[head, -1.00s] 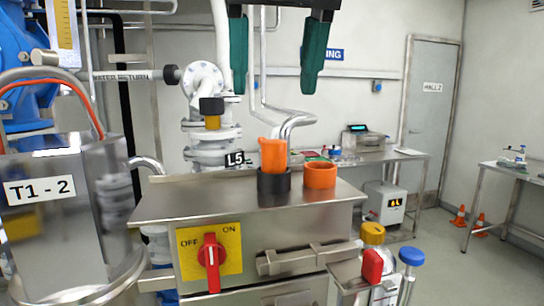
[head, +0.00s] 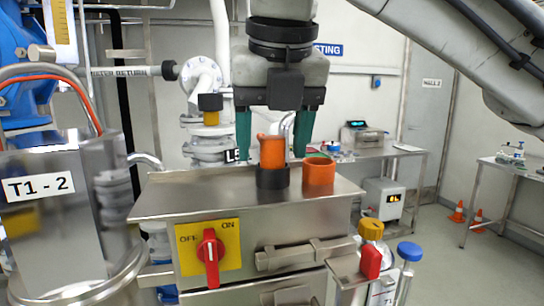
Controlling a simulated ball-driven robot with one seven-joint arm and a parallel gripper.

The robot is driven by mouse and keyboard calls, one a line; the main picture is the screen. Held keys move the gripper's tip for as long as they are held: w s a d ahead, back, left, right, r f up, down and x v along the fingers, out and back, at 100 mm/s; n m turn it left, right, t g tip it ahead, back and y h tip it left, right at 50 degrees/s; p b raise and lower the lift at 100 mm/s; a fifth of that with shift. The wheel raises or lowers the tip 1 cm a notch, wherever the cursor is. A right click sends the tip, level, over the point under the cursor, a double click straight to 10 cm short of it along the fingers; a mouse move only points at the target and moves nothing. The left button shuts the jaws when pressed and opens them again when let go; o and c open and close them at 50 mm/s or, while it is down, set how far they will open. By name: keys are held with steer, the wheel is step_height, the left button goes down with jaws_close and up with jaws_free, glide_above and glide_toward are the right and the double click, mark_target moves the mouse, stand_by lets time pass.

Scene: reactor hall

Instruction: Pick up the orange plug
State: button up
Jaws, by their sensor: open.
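The orange plug (head: 272,150) stands upright in a black ring-shaped socket (head: 272,179) on top of the steel cabinet (head: 200,189). Its lower end is hidden inside the socket. My gripper (head: 272,150) is above the cabinet with its green fingers pointing down. The fingers are open, one to the left and one to the right of the plug's upper part in the picture. I see gaps between the plug and both fingers. The right finger's tip is close to the orange ring-shaped socket (head: 319,178).
The orange socket is just right of the plug. The cabinet front has a red switch (head: 210,256) on a yellow plate and a steel handle (head: 305,254). A steel tank (head: 65,210) stands left. Red, yellow and blue-capped items (head: 371,258) stand front right. The cabinet top's left part is clear.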

steer(key=c, duration=1.1)
steer(key=shift+c, duration=0.2)
steer(key=shift+r, duration=0.25)
